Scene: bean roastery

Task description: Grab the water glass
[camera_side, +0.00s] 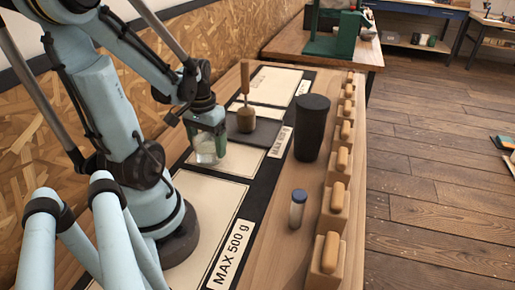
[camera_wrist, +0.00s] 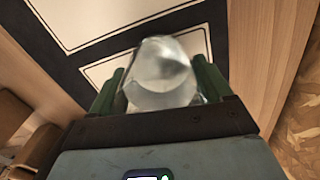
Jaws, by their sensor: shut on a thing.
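The water glass (camera_side: 208,148) is a clear tumbler near the middle of the side view, upright above the cream panel of the work surface. My gripper (camera_side: 206,128) is around it from above, with its green fingers on either side. In the wrist view the glass (camera_wrist: 162,76) sits between the two green fingers of my gripper (camera_wrist: 160,90), which are shut on it. I cannot tell whether the base of the glass touches the surface.
A brush-like tool with a wooden handle (camera_side: 246,118) stands on a dark square behind the glass. A black tumbler (camera_side: 311,128) and a small blue-capped vial (camera_side: 297,209) stand to the right. A row of wooden blocks (camera_side: 337,200) lines the right table edge.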

